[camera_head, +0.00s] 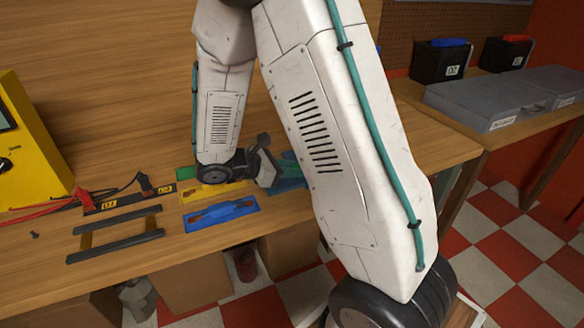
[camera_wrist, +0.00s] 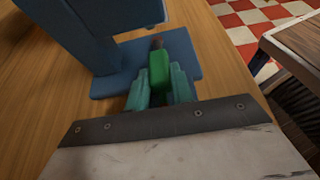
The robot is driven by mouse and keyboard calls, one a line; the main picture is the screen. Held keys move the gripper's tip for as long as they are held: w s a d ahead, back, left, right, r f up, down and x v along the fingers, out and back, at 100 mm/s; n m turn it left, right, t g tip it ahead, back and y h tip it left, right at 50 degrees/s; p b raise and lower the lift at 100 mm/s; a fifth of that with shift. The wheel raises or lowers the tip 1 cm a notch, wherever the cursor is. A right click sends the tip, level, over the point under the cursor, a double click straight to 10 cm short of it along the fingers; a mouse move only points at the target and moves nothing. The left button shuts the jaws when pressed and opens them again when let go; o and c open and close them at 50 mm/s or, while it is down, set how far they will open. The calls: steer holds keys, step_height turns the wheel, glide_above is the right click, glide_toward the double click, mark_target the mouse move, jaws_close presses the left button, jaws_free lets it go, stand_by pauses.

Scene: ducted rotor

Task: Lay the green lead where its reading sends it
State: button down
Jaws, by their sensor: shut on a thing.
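The green lead (camera_wrist: 158,72) is between the teal fingers of my gripper (camera_wrist: 158,88) in the wrist view, and a brown tip shows beyond them. My gripper is shut on it, over or against a flat blue base (camera_wrist: 188,70) with a blue upright (camera_wrist: 75,35). I cannot tell if the lead touches the base. In the head view my arm hides most of the blue piece (camera_head: 288,178), and the lead is not clearly seen. A small green patch (camera_head: 184,173) shows left of my wrist.
A yellow meter (camera_head: 30,145) with red and black probes stands at the left of the wooden bench. Labelled strips and a dark frame (camera_head: 115,234) lie before it. Grey cases (camera_head: 490,100) and black boxes (camera_head: 440,62) stand on a side table at the right.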

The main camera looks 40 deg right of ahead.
steer(key=c, duration=1.2)
jaws_free()
steer(key=shift+r, duration=0.1)
steer(key=shift+w+a+r, duration=0.15)
steer(key=shift+a+r, duration=0.05)
steer(key=shift+a, duration=0.15)
steer(key=v, duration=1.1)
steer(key=s+a+r+m+t+y, duration=0.2)
steer(key=s+r+m+y, duration=0.3)
steer(key=s, duration=0.6)
steer(key=s+a+r+m+t+y, duration=0.2)
steer(key=s+r+m+y, duration=0.4)
steer(key=s, duration=0.5)
steer(key=shift+s+r+m+t+y, duration=0.25)
steer(key=shift+m+t+y, duration=0.55)
steer(key=shift+m, duration=1.1)
steer(key=shift+f, duration=0.1)
